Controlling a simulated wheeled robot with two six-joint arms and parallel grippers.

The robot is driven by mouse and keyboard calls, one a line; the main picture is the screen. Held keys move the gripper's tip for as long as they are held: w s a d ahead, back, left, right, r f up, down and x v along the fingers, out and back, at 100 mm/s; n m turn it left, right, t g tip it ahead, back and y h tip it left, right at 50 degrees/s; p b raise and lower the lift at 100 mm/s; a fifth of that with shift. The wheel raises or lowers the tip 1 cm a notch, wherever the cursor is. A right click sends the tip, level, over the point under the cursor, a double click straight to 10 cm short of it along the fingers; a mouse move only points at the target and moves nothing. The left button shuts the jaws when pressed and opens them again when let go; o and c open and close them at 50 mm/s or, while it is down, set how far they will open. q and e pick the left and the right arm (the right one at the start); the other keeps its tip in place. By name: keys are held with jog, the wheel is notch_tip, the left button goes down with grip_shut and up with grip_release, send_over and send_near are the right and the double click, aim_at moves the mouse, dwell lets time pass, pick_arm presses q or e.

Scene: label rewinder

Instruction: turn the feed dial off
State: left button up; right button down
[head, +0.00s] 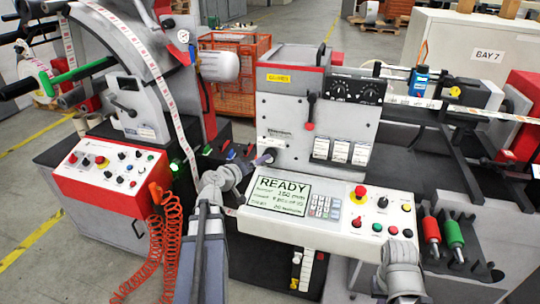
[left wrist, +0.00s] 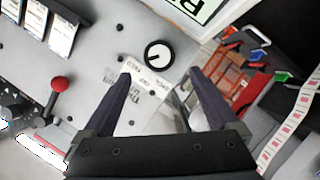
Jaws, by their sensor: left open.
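A small round dial (left wrist: 158,55) with a white face, black rim and dark pointer mark is on the grey machine front in the left wrist view. I cannot read a label naming it as the feed dial. My left gripper (left wrist: 165,80) is open and empty, with the dial just beyond and between its fingertips. I cannot tell the gap in depth. In the head view my left gripper (head: 265,158) points at the lower left of the machine front and hides most of the dial. Of my right arm only a grey link shows at the lower right.
A black panel (head: 356,90) with two knobs is higher on the machine. Below is a console (head: 330,215) reading READY, with buttons and a red emergency stop. A label web (head: 178,125) runs at left.

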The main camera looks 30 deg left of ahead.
pick_arm(q)
jog(key=b+x, duration=0.2)
jog(key=x, duration=0.6)
jog(key=shift+s, duration=0.1)
jog(key=c, duration=1.4)
